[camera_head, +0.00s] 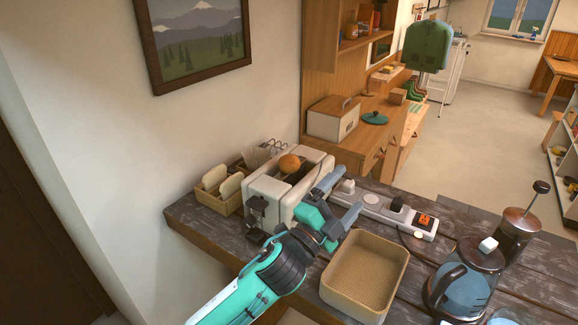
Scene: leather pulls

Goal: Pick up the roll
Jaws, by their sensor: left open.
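The roll (289,163) is a round, orange-brown bun. It sits on top of the cream toaster (262,187), at or over its slots. My left gripper (341,196) is open and empty. It appears in front of and to the right of the toaster, with its fingers pointing up and right, apart from the roll. My right gripper is not in view.
A woven basket (364,275) stands at the table's front, right of my left arm. A white power strip (392,213) lies behind it. A bread box (217,190) stands left of the toaster. A French press (515,230) and a blue kettle (462,290) stand at right.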

